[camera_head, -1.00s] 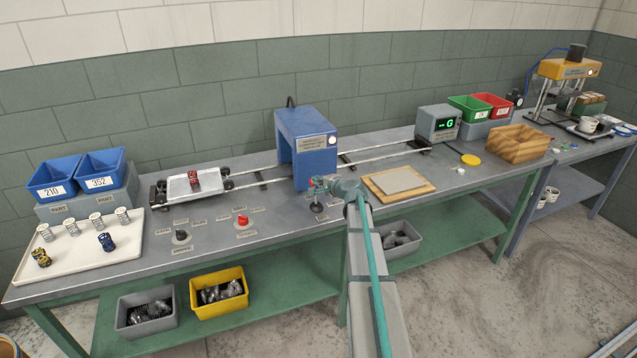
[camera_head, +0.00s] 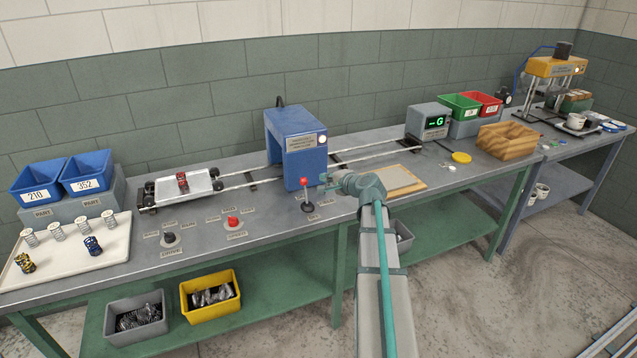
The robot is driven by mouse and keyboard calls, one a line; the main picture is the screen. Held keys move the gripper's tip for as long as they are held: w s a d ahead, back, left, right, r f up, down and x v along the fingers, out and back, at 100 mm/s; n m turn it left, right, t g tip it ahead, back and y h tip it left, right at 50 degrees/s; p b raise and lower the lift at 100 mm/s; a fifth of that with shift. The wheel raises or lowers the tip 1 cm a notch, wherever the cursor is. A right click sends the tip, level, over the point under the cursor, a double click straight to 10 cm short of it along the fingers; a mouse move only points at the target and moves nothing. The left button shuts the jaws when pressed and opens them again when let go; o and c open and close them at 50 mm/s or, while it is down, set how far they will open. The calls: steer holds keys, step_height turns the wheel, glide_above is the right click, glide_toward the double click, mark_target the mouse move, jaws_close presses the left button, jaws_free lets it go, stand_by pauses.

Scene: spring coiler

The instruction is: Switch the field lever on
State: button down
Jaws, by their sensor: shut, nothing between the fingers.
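The lever with a red knob (camera_head: 304,182) stands on a dark round base (camera_head: 307,207) on the bench, in front of the blue machine (camera_head: 305,160). Its stem looks about upright. Small label plates lie around its base, too small to read. My gripper (camera_head: 325,180) is shut and empty, just right of the knob at about its height. A small gap seems to separate them, though contact is hard to judge. My wrist hides the bench right of the lever.
A black knob (camera_head: 170,240) and a red knob (camera_head: 233,222) stand to the left. A cart (camera_head: 205,187) sits on rails left of the machine. A tan board (camera_head: 414,187) lies right of my wrist. A tray with springs (camera_head: 105,255) is far left.

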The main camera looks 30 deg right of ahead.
steer(key=shift+r+v, duration=0.25)
steer(key=shift+v, duration=0.85)
steer(key=shift+w, duration=0.15)
